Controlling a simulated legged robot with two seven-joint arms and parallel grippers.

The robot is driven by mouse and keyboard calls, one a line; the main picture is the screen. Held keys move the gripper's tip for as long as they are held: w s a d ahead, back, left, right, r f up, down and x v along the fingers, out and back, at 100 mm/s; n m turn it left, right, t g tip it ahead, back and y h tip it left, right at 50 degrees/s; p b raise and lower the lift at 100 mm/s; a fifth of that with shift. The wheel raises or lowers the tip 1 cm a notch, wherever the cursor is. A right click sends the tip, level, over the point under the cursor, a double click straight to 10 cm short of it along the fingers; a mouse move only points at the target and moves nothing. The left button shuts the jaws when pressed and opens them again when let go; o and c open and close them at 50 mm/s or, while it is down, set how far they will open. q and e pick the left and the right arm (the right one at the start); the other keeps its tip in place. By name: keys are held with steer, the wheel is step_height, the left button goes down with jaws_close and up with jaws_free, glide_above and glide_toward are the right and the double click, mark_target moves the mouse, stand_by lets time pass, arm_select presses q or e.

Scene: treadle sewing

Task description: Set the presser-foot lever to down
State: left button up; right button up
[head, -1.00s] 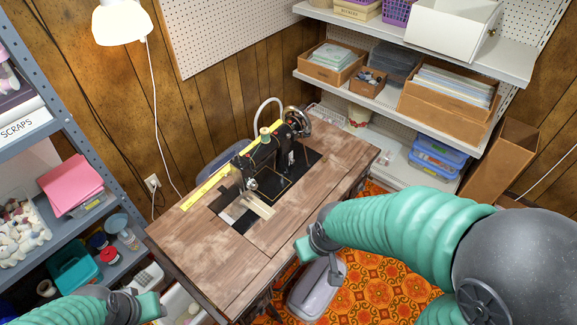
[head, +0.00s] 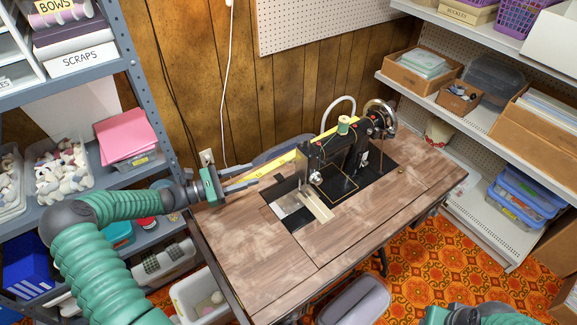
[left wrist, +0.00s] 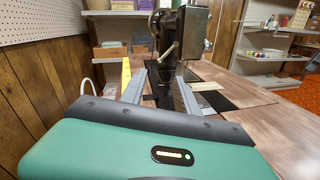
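The black sewing machine (head: 337,156) stands upright on the wooden table, its needle end facing left. My left gripper (head: 256,175) is over the table's left part, pointing at that end, with its fingers apart and nothing between them. In the left wrist view the open fingers (left wrist: 158,85) point at the machine's end (left wrist: 192,35). A thin pale metal lever (left wrist: 168,50) hangs off that end, lined up between the fingers but beyond them. I cannot tell whether it is the presser-foot lever, or whether it is up or down. Only part of my right arm shows at the bottom right.
A yellow tape (head: 270,167) lies along the table's back edge. A pale strip (head: 318,207) lies by the needle area. The wooden tabletop (head: 250,230) is bare at the front. Shelves (head: 150,180) stand close on the left; a grey bin (head: 355,302) is below the front edge.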

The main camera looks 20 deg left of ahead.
mark_target(288, 163)
arm_select(q)
steer(key=b+x, duration=0.1)
steer(key=x, duration=1.2)
steer(key=shift+w+d+f, duration=0.1)
steer(key=shift+w+d, duration=0.05)
steer(key=shift+w, duration=0.05)
steer(key=shift+c, duration=0.3)
jaws_close()
